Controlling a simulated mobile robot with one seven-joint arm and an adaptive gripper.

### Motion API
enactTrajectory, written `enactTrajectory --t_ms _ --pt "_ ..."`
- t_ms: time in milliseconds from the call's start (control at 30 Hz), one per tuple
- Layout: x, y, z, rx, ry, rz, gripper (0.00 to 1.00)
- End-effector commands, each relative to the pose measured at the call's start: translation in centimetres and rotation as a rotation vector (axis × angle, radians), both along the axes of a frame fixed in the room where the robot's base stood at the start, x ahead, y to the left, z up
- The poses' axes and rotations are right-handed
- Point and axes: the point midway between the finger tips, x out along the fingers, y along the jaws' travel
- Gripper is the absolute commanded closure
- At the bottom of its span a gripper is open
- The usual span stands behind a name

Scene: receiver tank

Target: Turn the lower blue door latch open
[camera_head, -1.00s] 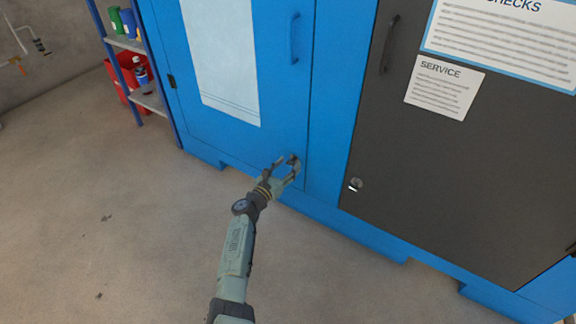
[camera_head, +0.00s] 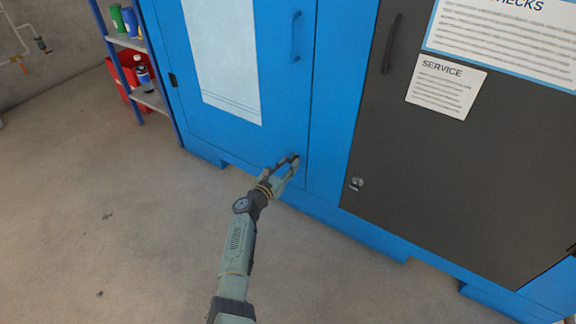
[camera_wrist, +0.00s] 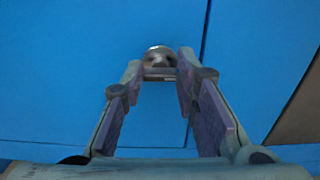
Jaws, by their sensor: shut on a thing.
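The blue door (camera_head: 225,135) is closed, with its lower latch low at its right edge. In the wrist view the lower latch (camera_wrist: 160,54) shows as a round metal piece with a dark centre, just left of the door's seam. My gripper (camera_head: 292,160) is at this latch, its jaws closed in on the latch's small grip. In the wrist view the fingertips of my gripper (camera_wrist: 160,72) stand on either side of that grip. The fingertips hide part of it, and I cannot tell its exact turn angle.
A dark grey door (camera_head: 440,150) to the right carries its own latch (camera_head: 356,184) and a service sheet (camera_head: 446,86). A blue vertical handle (camera_head: 296,37) is higher on the blue door. A shelf (camera_head: 150,98) with bottles stands at the left. The floor in front is clear.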

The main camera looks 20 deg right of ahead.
Motion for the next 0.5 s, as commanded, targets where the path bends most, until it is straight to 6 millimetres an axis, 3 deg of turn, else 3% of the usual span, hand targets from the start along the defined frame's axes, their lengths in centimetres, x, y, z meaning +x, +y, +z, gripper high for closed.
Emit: enactTrajectory --t_ms 500 --pt "0.12 0.07 0.08 -0.19 0.241 0.0 1.0"
